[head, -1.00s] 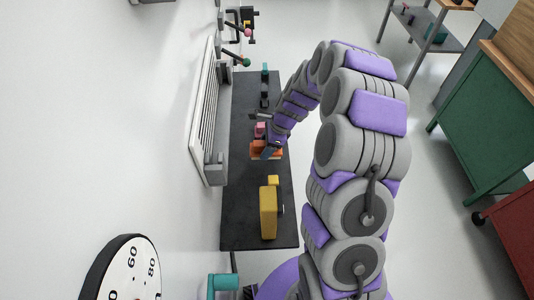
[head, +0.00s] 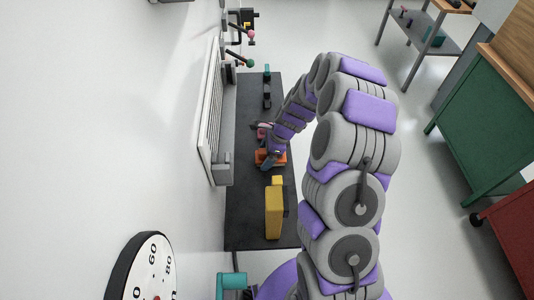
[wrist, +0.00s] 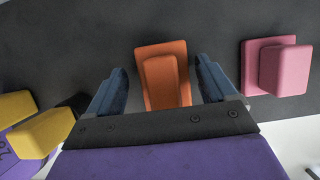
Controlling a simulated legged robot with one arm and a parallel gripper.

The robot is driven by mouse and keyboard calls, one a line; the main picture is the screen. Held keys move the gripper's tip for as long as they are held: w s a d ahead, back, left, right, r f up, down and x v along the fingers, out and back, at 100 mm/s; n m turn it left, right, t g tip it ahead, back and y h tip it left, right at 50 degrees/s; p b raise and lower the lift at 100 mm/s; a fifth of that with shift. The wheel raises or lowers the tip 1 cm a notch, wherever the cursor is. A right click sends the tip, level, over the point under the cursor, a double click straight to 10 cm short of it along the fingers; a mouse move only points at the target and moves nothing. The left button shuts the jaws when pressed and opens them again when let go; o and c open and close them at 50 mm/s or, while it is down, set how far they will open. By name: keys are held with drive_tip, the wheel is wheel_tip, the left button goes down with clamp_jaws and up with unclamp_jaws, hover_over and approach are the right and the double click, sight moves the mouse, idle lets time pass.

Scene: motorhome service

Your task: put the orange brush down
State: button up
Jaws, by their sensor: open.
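The orange brush (wrist: 168,62) lies on the dark mat between my gripper's two blue fingers in the wrist view. It also shows in the head view (head: 278,157), partly hidden by my gripper. My gripper (wrist: 158,88) is open, with a visible gap between each finger and the brush. In the head view my gripper (head: 267,160) is low over the mat at the brush.
The dark mat (head: 245,215) runs along the wall. A pink block-shaped thing (wrist: 278,66) lies right of the brush in the wrist view. A yellow thing (head: 274,212) stands nearer on the mat. A wall-mounted white grille (head: 210,120) borders the mat's left side. A green cabinet (head: 485,125) stands right.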

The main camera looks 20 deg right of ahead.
drive_tip(key=shift+d, duration=0.45)
drive_tip(key=shift+d+f+b, duration=0.25)
drive_tip(key=shift+b, duration=0.65)
drive_tip(key=s+p+v, duration=0.1)
drive_tip(key=p+v, duration=0.4)
drive_tip(key=v, duration=1.2)
drive_tip(key=s+a+r+n+g+h, duration=0.1)
drive_tip(key=s+a+r+n, duration=0.4)
drive_tip(key=s, duration=0.4)
drive_tip(key=s+a+r+n+g+h, duration=0.1)
drive_tip(key=s+a+r+n, duration=0.2)
drive_tip(key=s+r+n, duration=0.4)
drive_tip(key=s+n+h, duration=0.2)
drive_tip(key=s+n, duration=0.6)
drive_tip(key=s, duration=1.1)
drive_tip(key=shift+d+r+g, duration=0.2)
drive_tip(key=shift+d+g, duration=0.1)
drive_tip(key=shift+d, duration=0.15)
drive_tip(key=shift+o, duration=0.5)
drive_tip(key=shift+w, duration=0.15)
